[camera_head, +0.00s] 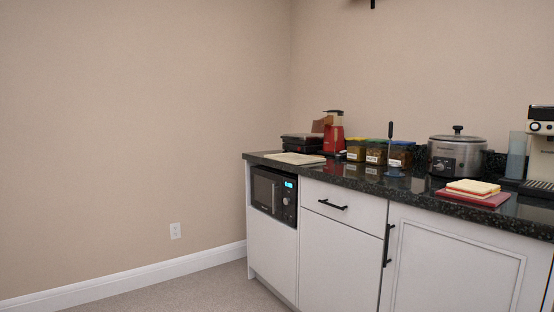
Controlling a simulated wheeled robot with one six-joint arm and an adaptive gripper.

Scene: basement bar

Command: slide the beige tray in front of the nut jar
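A flat beige tray (295,158) lies on the left end of the dark speckled counter (345,180), near its front edge. My gripper is not in view.
A black grill-like appliance (302,140) and a red blender-like appliance (334,133) stand behind the tray. Carpet at left is clear.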

